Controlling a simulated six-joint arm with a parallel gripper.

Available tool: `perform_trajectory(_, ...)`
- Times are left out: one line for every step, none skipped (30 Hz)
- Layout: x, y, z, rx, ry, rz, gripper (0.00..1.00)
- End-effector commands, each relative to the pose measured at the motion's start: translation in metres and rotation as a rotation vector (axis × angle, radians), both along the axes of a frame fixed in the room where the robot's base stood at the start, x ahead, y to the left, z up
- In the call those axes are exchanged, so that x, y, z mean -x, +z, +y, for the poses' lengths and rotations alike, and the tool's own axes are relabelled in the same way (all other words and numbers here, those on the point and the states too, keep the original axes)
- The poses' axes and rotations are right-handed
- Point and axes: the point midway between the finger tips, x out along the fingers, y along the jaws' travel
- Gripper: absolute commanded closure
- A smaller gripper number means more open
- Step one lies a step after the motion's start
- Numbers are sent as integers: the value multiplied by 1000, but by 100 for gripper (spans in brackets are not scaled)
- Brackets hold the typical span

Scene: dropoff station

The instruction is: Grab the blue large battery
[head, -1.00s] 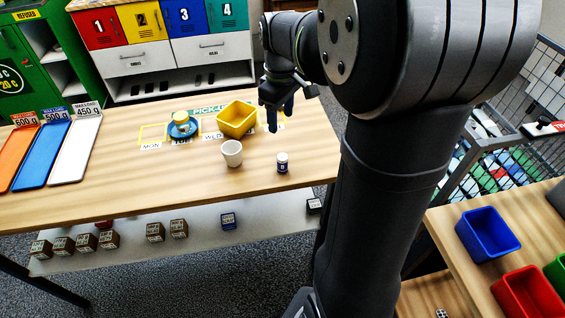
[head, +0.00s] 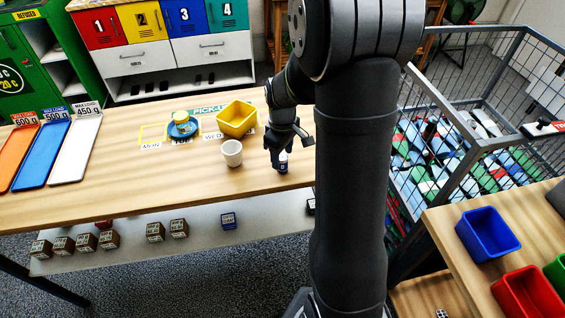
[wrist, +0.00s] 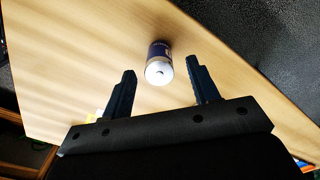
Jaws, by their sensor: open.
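A white cup (head: 232,153) stands left of the battery. The front middle of the table (head: 150,185) is clear.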

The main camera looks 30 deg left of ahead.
Motion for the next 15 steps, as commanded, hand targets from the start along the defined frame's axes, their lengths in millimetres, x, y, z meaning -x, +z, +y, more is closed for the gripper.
perform_trajectory(-1, -8, 0, 3, -1, 3, 45)
perform_trajectory(-1, -12, 0, 3, 0, 3, 45)
perform_trajectory(-1, -17, 0, 3, 0, 3, 45)
perform_trajectory(-1, -19, 0, 3, 0, 3, 45)
perform_trajectory(-1, -21, 0, 3, 1, 2, 45)
perform_trajectory(-1, -23, 0, 2, 1, 2, 45)
perform_trajectory(-1, -24, 0, 2, 1, 1, 45)
perform_trajectory(-1, -25, 0, 2, 1, 1, 45)
perform_trajectory(-1, -25, 0, 1, 1, 1, 45)
perform_trajectory(-1, -25, 0, 1, 1, 1, 45)
perform_trajectory(-1, -25, 0, 1, 1, 1, 45)
perform_trajectory(-1, -25, 0, 1, 1, 1, 45)
perform_trajectory(-1, -25, 0, 1, 1, 1, 45)
perform_trajectory(-1, -25, 0, 1, 1, 1, 47)
perform_trajectory(-1, -25, 0, 1, 1, 1, 55)
